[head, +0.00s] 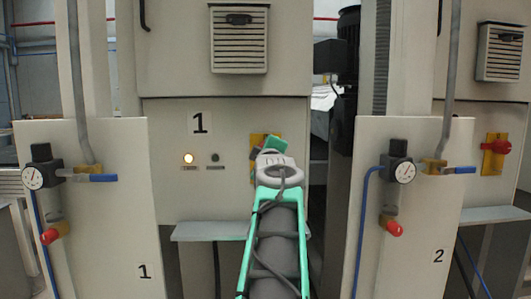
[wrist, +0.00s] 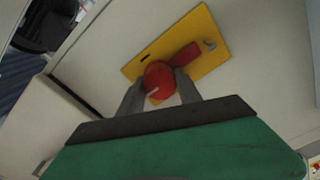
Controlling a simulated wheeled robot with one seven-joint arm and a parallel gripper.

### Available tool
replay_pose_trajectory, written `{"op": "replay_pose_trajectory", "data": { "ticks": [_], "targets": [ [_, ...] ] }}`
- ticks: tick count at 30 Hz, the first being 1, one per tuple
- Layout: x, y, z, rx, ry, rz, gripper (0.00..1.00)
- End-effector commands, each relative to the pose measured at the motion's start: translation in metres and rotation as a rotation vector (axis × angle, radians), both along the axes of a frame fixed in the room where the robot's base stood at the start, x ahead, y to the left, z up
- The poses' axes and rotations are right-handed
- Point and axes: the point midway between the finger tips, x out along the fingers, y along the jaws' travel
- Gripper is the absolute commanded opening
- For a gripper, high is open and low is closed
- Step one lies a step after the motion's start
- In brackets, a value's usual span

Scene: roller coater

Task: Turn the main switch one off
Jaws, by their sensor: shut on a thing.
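Main switch one is a red rotary knob (wrist: 158,82) with a red handle on a yellow plate (wrist: 222,58), seen in the wrist view. Its handle points up and to the right in that view, towards a small grey tab on the plate. My gripper (wrist: 160,78) has its two grey fingers on either side of the red knob and is shut on it. In the head view the yellow plate (head: 256,140) shows on cabinet 1, and my arm and gripper hide the knob there.
A grey shelf (head: 205,231) juts out below. Panels with gauges, blue valves and red knobs stand left (head: 110,225) and right (head: 430,235). Another red switch (head: 496,147) is far right.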

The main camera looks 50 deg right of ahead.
Motion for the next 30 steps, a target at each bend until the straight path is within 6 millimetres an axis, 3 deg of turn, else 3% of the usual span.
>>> {"op": "replay_pose_trajectory", "data": {
  "ticks": [1, 2, 9, 19, 30],
  "targets": [
    [0.000, 0.000, -0.001, 0.000, 0.002, 0.000, 0.00],
    [0.000, 0.000, -0.001, 0.000, 0.002, 0.000, 0.42],
    [0.000, 0.000, 0.000, 0.000, 0.000, 0.000, 0.61],
    [-0.004, 0.005, 0.000, -0.001, -0.001, 0.000, 0.63],
    [-0.049, 0.054, 0.000, -0.002, 0.000, -0.002, 0.63]
  ]
}}
